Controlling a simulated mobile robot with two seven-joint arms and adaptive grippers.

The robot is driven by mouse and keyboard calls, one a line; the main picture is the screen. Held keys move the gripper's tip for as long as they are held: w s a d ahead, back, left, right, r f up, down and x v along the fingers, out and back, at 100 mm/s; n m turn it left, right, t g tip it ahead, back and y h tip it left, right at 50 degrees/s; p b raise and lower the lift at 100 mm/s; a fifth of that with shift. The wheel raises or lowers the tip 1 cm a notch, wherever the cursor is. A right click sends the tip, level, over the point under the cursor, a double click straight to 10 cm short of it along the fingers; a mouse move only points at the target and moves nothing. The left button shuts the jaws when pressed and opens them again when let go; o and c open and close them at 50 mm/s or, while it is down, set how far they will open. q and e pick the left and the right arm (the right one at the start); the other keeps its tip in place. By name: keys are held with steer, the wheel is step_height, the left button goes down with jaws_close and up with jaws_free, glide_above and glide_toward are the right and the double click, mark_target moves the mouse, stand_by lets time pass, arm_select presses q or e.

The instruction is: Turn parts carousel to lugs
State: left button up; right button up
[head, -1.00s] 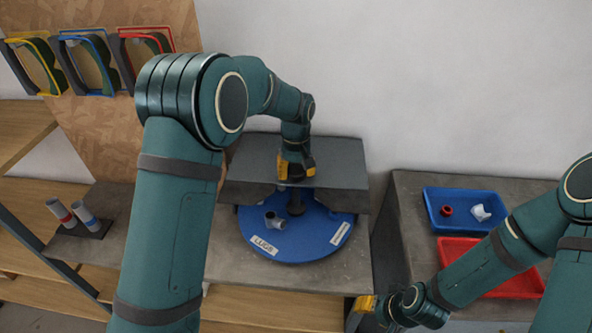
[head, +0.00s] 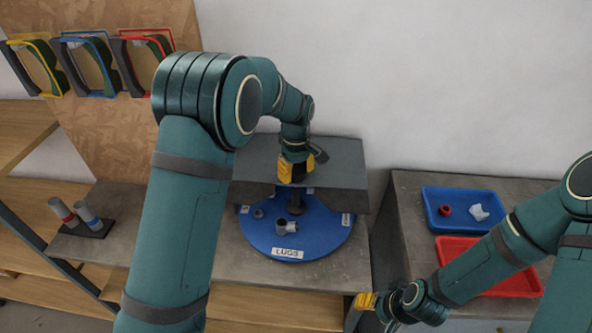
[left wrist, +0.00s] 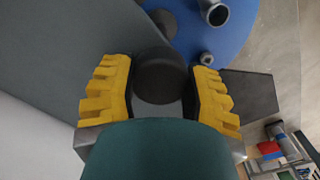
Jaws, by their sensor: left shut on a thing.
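The parts carousel is a blue round disc (head: 262,235) on the grey bench, its back part hidden under a grey cover. Its LUGS label (head: 288,253) faces the front edge. A grey pipe fitting (head: 285,228) and a small grey ring part (head: 258,213) sit on the disc; both also show in the left wrist view. A dark post (head: 296,204) stands near its middle. My left gripper (head: 296,170) is at the cover's front edge, shut on a dark round knob (left wrist: 160,78) between its yellow fingers. My right gripper (head: 367,301) is low, right of the bench; its opening is unclear.
The grey cover (head: 345,165) overhangs the carousel's back. On the right bench are a blue tray (head: 435,222) with a red ring and a white part, and a red tray (head: 530,288). Two capped tubes (head: 75,215) stand at left. Coloured frames hang on the board.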

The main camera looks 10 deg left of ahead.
arm_select(q)
steer(key=shift+s+f+n, duration=0.15)
steer(key=shift+n, duration=0.25)
stand_by(0.3)
steer(key=o, duration=1.4)
step_height(320, 180, up, 12)
